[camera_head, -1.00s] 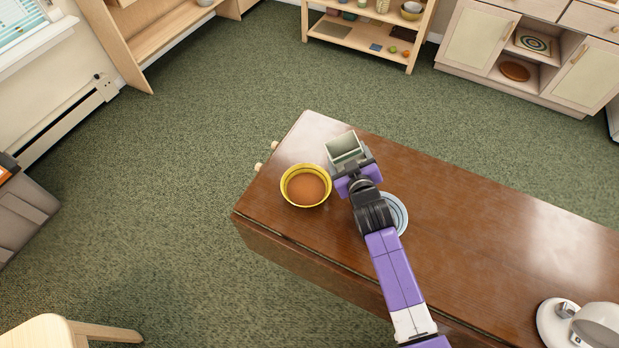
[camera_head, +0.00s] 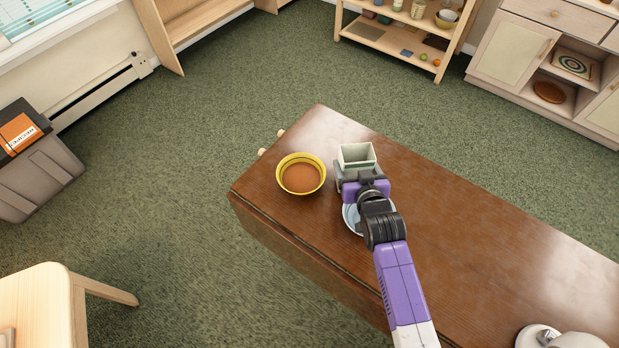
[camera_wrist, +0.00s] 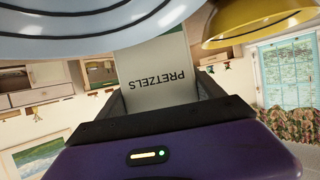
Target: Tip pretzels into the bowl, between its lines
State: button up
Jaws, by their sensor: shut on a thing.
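The yellow bowl (camera_head: 301,189) stands upright on the wooden table, with dark lines inside near its rim and a brown-orange inside. I cannot tell whether that brown is contents or the bowl itself. Its yellow side also shows in the wrist view (camera_wrist: 265,22). My gripper (camera_head: 358,172) is shut on a pale, open-topped pretzel box (camera_head: 357,155), to the right of the bowl and apart from it. The box looks nearly upright; the word PRETZELS on it shows upside down in the wrist view (camera_wrist: 155,78). Its contents are not visible.
A pale blue plate or dish (camera_head: 351,218) with dark rings lies partly hidden under my arm; its rim shows in the wrist view (camera_wrist: 60,35). The table (camera_head: 480,230) is clear to the right, up to a white object (camera_head: 560,338) at the lower right. The table's left end is near the bowl.

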aim_at(354, 149)
jog(key=shift+w+a, duration=0.1)
jog(key=shift+w, duration=0.05)
jog(key=shift+r+p, duration=2.1)
jog(key=shift+r, duration=0.4)
